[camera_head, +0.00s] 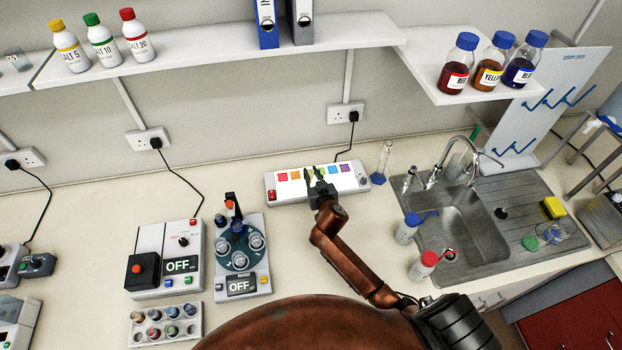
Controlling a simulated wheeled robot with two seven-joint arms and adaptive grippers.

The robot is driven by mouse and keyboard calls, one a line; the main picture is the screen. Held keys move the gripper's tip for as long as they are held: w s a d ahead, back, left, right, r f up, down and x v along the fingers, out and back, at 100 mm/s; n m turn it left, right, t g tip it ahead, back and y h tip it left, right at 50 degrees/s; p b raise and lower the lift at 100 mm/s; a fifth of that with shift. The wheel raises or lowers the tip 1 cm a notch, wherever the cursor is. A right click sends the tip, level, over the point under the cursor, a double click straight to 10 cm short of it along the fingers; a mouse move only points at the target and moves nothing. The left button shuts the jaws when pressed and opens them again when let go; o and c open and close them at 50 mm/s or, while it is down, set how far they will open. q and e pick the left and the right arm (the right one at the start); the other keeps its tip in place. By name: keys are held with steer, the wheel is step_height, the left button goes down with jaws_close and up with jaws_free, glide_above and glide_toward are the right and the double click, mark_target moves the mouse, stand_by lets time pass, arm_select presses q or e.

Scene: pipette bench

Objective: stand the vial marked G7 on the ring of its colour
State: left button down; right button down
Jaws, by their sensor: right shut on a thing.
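My right gripper (317,182) is over a white panel (355,183) at the back of the bench, with its fingers in front of the middle colour patches. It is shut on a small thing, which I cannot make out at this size. The panel carries a row of coloured patches, from red at the left to purple at the right; I cannot tell rings on them. A white rack (150,344) at the lower left holds several small vials with differently coloured tops. No G7 mark is readable. My left gripper is out of view.
A centrifuge-like device (257,285) and a box with an OFF display (147,240) stand left of my arm. A cylinder with a blue base (378,178) stands just right of the panel. A sink (460,240) and wash bottles lie further right.

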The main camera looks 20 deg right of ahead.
steer(key=shift+a+f, duration=0.1)
steer(key=shift+f, duration=1.3)
steer(key=shift+f, duration=0.2)
steer(key=c, duration=1.8)
jaws_free()
steer(key=shift+r, duration=0.1)
steer(key=shift+r, duration=0.2)
steer(key=v, duration=1.2)
